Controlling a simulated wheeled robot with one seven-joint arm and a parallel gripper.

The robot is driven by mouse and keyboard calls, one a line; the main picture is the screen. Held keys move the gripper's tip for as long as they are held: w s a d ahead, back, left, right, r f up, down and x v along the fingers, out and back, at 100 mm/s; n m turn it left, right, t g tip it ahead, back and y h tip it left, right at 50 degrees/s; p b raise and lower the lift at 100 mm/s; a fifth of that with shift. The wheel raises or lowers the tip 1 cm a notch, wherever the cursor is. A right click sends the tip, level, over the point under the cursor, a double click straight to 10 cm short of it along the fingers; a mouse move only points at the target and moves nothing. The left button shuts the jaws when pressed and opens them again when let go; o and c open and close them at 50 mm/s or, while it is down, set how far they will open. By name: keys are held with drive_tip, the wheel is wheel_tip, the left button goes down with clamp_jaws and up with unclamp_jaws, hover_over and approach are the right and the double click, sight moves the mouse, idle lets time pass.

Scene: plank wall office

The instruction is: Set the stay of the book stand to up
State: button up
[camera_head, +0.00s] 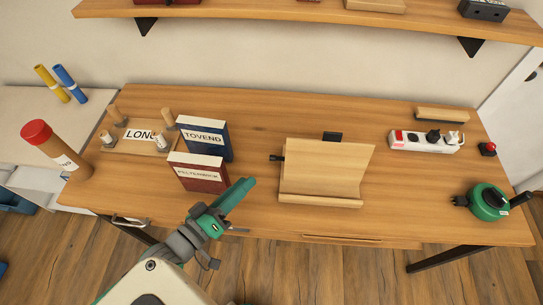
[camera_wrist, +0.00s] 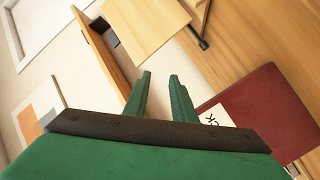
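The wooden book stand (camera_head: 325,172) stands on the desk right of centre. Its back panel leans back above a front ledge (camera_head: 320,200). A black knob (camera_head: 276,158) sticks out from its left side, and a black piece (camera_head: 332,136) shows behind the top edge. The stay behind the panel is mostly hidden, so I cannot tell its setting. My gripper (camera_head: 248,183) is left of the stand, in front of the red book, apart from both. In the wrist view, the gripper's green fingers (camera_wrist: 160,78) are apart with nothing between them; the stand's panel (camera_wrist: 150,22) and knob (camera_wrist: 203,45) lie beyond.
A red book (camera_head: 198,176) and a blue book (camera_head: 205,140) stand left of the stand. Further left are a pegged board (camera_head: 125,145) and a red-capped tube (camera_head: 68,162). A power strip (camera_head: 410,146) and green tool (camera_head: 488,203) are at right. A shelf (camera_head: 300,14) hangs above.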

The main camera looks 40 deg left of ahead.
drive_tip(key=w+a+r+n, duration=0.3)
drive_tip(key=w+r, duration=0.3)
drive_tip(key=r, duration=0.2)
drive_tip(key=r+n+g+h, duration=0.1)
drive_tip(key=n+g+h, duration=0.2)
drive_tip(key=n, duration=0.4)
hover_over(271, 157)
drive_tip(key=s+d, duration=0.1)
drive_tip(key=s, duration=0.1)
drive_tip(key=s+a+f+n+g+y, duration=0.15)
drive_tip(key=s+f+n+g, duration=0.25)
drive_tip(key=f+g, duration=0.65)
drive_tip(key=w+f+t, duration=0.1)
drive_tip(key=f, duration=0.2)
drive_tip(key=w+f+t, duration=0.1)
drive_tip(key=w+f, duration=0.1)
drive_tip(key=f, duration=0.2)
drive_tip(key=w+f+t, duration=0.1)
drive_tip(key=w+f, duration=0.1)
drive_tip(key=f, duration=0.2)
drive_tip(key=shift+d, duration=0.2)
drive_tip(key=shift+r, duration=0.1)
clamp_jaws()
